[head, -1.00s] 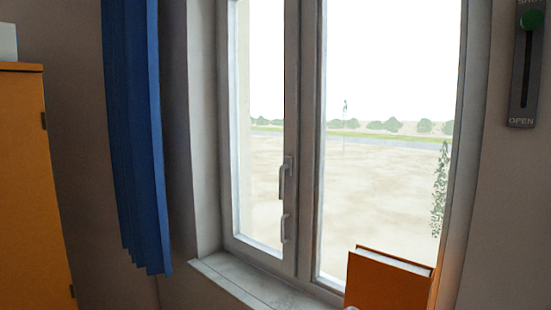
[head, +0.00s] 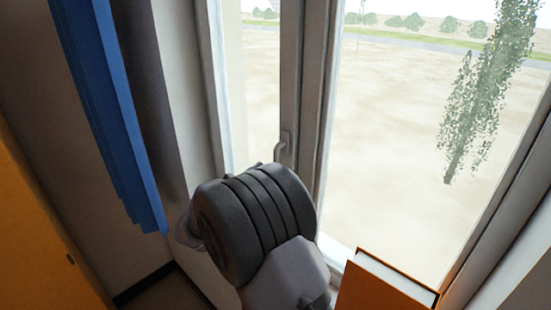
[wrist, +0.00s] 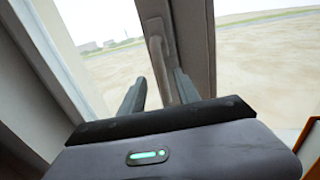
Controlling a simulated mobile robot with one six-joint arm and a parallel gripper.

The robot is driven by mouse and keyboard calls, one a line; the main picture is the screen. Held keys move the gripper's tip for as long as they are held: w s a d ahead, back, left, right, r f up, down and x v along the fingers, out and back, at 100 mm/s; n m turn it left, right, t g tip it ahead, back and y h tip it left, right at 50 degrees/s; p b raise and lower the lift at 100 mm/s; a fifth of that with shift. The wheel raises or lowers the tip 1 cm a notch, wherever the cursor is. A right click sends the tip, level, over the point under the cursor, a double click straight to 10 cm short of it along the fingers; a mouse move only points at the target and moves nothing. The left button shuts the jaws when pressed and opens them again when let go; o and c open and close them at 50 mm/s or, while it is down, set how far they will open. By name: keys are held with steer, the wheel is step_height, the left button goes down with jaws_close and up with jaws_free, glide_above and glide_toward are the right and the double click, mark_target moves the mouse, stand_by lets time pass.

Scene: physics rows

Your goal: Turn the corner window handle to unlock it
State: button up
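A pale window handle (head: 282,150) shows on the middle frame of the window in the head view, just above my dark arm. In the wrist view a handle (wrist: 158,62) hangs down along the frame. My gripper (wrist: 161,76) has its two grey fingers apart, one on each side of the handle's lower part. I cannot tell whether either finger touches it. In the head view my arm hides the fingers and the lower part of the window frame.
A blue curtain (head: 108,120) hangs at the left. An orange book or box (head: 385,288) stands at the lower right by the window. An orange cabinet (head: 35,230) is at the far left. The glass shows sandy ground outside.

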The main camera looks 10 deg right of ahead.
steer(key=x, duration=0.6)
steer(key=shift+w+d+p, duration=0.1)
steer(key=shift+p, duration=0.2)
steer(key=shift+r, duration=0.1)
jaws_close()
stand_by(0.9)
